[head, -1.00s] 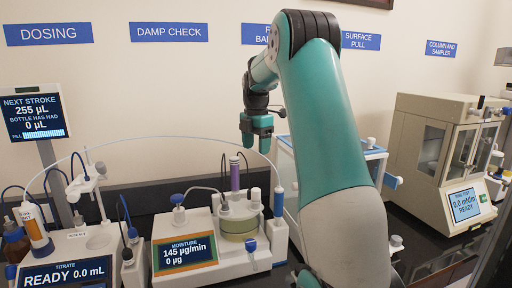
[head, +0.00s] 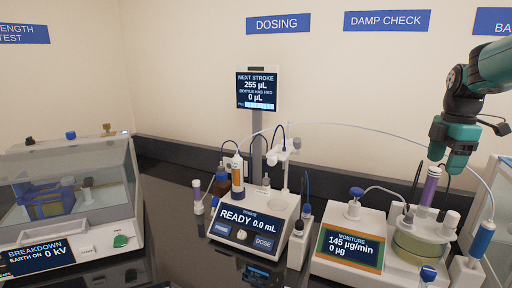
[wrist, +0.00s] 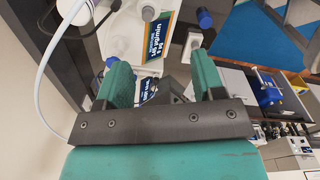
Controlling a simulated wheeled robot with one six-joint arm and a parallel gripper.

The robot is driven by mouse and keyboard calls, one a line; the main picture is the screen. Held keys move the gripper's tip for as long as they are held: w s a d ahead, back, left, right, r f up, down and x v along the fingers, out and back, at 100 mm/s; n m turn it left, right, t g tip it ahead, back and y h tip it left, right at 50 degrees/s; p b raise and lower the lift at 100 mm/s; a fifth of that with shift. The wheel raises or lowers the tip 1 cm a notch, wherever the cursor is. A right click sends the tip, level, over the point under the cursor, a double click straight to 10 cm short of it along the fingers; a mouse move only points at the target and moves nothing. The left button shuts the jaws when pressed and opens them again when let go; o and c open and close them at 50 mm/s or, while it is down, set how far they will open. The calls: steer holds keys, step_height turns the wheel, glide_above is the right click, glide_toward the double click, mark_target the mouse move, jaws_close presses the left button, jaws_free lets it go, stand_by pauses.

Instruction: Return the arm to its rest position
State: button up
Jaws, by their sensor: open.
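My gripper (head: 456,168) is at the right of the head view, above the back of the moisture unit (head: 347,250). It points down, and its fingertips are near the top of a purple-banded cylinder (head: 430,187) on that unit; I cannot tell the exact gap. In the wrist view my gripper (wrist: 161,82) shows two teal fingers spread apart with nothing held between them. Past the fingers, the moisture unit's screen (wrist: 158,38) shows. My arm's upper links run out of the head view at the right edge.
The titrate unit (head: 252,220) stands left of the moisture unit, with a dosing screen (head: 257,91) behind. A breakdown tester (head: 72,200) stands far left. A thin tube (head: 345,126) arches over the units close to my gripper.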

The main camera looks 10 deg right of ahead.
steer(key=s+a+f+m+y+b, duration=0.1)
steer(key=s+a+f+m+b, duration=0.15)
steer(key=a, duration=1.05)
steer(key=s+a+f+m+y+b, duration=0.1)
steer(key=s+a+f, duration=0.25)
steer(key=a, duration=1.05)
steer(key=s+a+f+m+y+b, duration=0.1)
steer(key=s+a+f+m, duration=0.1)
steer(key=s+a, duration=0.4)
steer(key=s+a+f+m+y+b, duration=0.1)
steer(key=s+a+f+m, duration=0.1)
steer(key=s+a, duration=0.4)
steer(key=s, duration=0.4)
steer(key=shift+f+b, duration=0.3)
steer(key=shift+f, duration=0.1)
